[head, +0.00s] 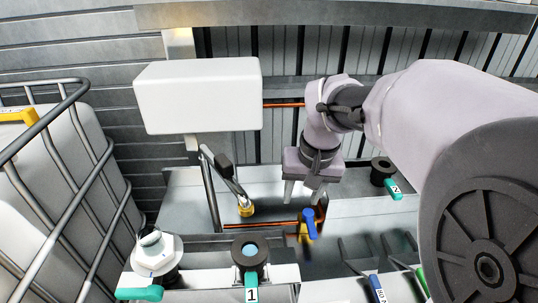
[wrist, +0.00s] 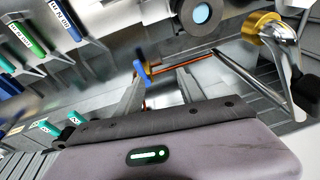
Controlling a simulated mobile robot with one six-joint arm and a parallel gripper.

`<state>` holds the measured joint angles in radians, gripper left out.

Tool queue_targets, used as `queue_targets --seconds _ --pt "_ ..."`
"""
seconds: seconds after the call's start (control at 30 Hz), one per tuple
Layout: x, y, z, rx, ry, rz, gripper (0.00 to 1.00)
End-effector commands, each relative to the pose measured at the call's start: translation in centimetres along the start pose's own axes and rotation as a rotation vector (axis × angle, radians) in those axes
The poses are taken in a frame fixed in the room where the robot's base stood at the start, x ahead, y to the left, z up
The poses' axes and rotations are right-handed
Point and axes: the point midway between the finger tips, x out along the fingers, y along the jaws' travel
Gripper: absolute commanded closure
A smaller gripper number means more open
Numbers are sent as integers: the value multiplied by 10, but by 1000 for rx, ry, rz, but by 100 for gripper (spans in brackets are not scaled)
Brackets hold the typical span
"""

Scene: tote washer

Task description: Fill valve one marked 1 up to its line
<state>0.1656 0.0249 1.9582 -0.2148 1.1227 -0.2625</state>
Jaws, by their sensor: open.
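A dark round fitting with a pale blue centre (head: 250,250) stands at the bottom middle of the head view, with a teal tag marked 1 (head: 251,288) on its front. It also shows at the top of the wrist view (wrist: 200,12); no fill line can be made out. A blue-handled valve (head: 310,224) with a brass body sits on the orange pipe. Its handle shows between and beyond the fingers in the wrist view (wrist: 140,72). My gripper (head: 302,192) is open and empty, pointing down above and behind the blue handle, apart from it.
A bent metal pipe with a brass end (head: 245,208) stands left of my gripper. A similar fitting tagged 2 (head: 382,170) is at right. A white fitting with a teal handle (head: 156,252) and a caged tank (head: 62,180) are left. A white box (head: 198,95) hangs behind.

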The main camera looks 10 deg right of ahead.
Motion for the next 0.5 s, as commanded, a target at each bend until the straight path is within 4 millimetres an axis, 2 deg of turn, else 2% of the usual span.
queue_targets --seconds 0.03,0.1,0.2,0.33,0.5 --pt "3 12 -27 -12 -48 22 55" --pt "21 29 -54 -36 -101 48 55" --pt "48 50 -78 -63 -159 70 55" --pt "68 64 -89 -80 -194 82 55" --pt "99 69 -84 -84 -203 83 55"
